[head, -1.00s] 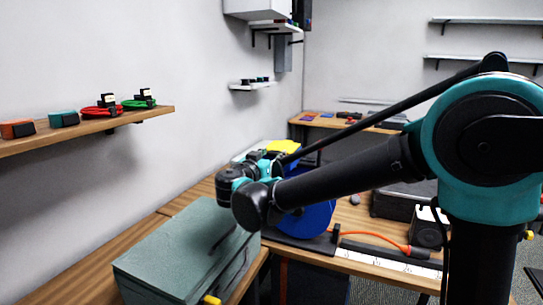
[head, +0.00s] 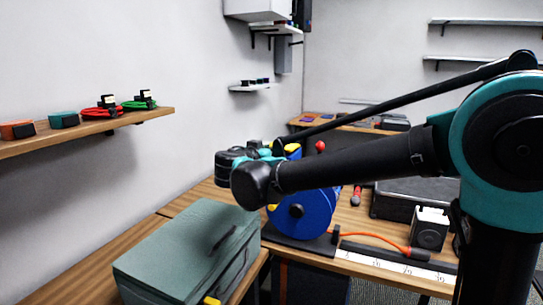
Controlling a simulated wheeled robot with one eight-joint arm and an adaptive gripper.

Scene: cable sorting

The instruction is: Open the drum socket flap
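The blue cable drum (head: 312,218) stands on a dark base on the wooden bench, near the middle of the head view. My forearm and wrist (head: 255,185) cover its upper left part. A yellow piece (head: 292,148) shows above my forearm at the drum's top; I cannot tell whether it is the socket flap. My gripper is at the far end of the wrist, close to the drum's upper left side. Its fingers are hidden or too small to make out, so neither opening nor contact can be told.
A grey-green case (head: 185,245) stands in front, left of the drum. A dark case (head: 400,200) lies behind. The left wall shelf (head: 80,135) holds coiled cables and small boxes.

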